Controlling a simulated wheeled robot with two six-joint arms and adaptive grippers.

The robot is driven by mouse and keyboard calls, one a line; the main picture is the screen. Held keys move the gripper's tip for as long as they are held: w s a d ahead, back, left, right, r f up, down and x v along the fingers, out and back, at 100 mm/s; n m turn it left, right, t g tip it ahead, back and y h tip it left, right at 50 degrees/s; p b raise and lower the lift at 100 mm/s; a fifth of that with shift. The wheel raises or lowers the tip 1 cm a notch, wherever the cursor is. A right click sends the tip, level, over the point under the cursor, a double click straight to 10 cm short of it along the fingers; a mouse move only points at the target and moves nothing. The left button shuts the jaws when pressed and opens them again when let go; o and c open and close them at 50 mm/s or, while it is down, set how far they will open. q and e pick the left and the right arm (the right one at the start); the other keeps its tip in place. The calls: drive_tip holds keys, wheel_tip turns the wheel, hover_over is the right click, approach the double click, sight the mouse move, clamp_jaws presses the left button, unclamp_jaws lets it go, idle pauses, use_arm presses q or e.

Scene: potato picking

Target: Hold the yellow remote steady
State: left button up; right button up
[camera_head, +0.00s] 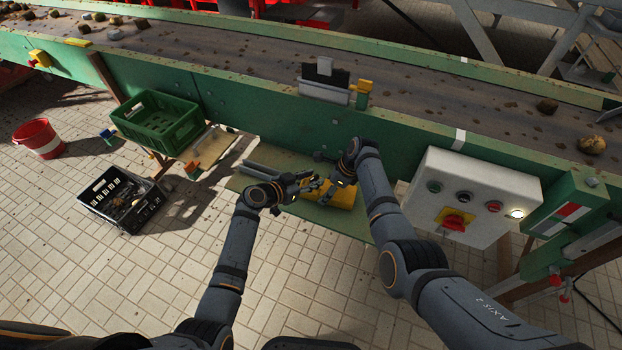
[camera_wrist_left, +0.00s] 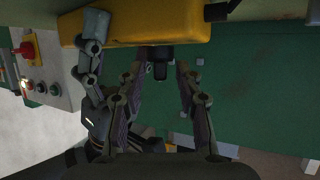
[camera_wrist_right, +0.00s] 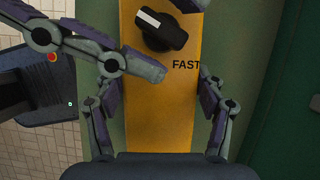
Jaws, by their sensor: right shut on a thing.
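The yellow remote (camera_head: 343,196) is a long box with a black knob (camera_wrist_right: 160,28) and the word FAST on its face. My right gripper (camera_head: 341,182) is shut on it, one finger on each long side in the right wrist view (camera_wrist_right: 160,110). My left gripper (camera_head: 316,182) is open, its fingers apart on either side of the knob. In the left wrist view the knob (camera_wrist_left: 160,68) sticks out from the remote (camera_wrist_left: 150,22) towards the gap between these fingers. I cannot tell whether either finger touches the knob.
A green-framed conveyor (camera_head: 290,110) with potatoes and clods runs behind. A white control box (camera_head: 470,195) with a red switch stands right of my right arm. A green crate (camera_head: 160,122), a black crate (camera_head: 122,197) and a red bucket (camera_head: 38,138) are at left. The tiled floor is open in front.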

use_arm(q)
drive_tip(key=v, duration=1.2)
use_arm(e)
drive_tip(key=o, duration=1.6)
